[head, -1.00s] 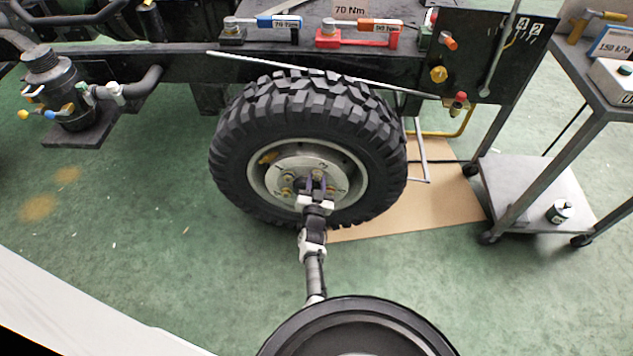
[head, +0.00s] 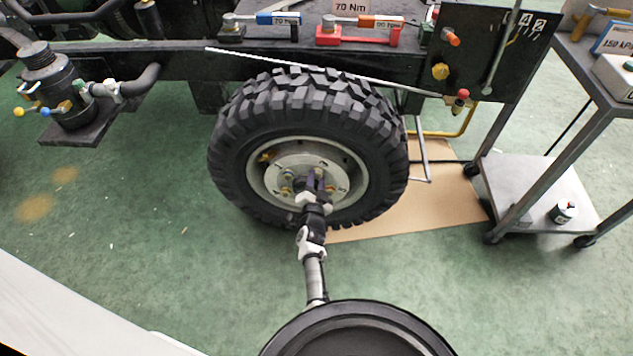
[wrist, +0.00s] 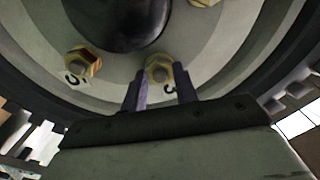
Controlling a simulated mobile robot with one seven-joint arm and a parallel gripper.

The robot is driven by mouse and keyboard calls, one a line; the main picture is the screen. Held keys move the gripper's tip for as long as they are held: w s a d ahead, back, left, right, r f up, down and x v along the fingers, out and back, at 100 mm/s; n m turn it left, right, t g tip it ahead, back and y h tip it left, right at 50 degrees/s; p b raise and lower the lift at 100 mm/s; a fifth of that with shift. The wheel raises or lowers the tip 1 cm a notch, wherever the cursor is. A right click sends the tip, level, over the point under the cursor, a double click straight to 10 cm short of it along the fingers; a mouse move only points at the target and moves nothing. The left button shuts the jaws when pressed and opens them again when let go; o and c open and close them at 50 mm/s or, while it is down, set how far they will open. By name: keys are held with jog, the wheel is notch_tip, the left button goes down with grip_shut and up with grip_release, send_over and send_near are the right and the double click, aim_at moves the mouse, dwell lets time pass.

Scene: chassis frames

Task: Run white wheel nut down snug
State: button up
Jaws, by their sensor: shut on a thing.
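The wheel (head: 308,100) is mounted under the frame rail, its pale rim and hub facing me. In the wrist view a brass-coloured hex nut with a pale centre (wrist: 158,71) sits on its stud beside a number 3. My gripper (wrist: 162,82) has one dark finger on each side of this nut, shut on it; the fingers partly cover it. I take it for the white wheel nut, though its marking is hard to read.
Another nut with a red mark (wrist: 84,60) is to the left, and the dark hub centre (wrist: 118,18) is above. Blue (head: 278,19) and orange (head: 372,24) torque wrenches lie on the frame top. A trolley (head: 530,190) stands right. The green floor is clear at left.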

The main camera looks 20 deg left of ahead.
jog(key=shift+r+m, duration=0.1)
jog(key=shift+m, duration=0.2)
jog(key=o, duration=1)
notch_tip(320, 180, up, 20)
jog(key=p, duration=1.4)
jog(key=shift+c, duration=0.4)
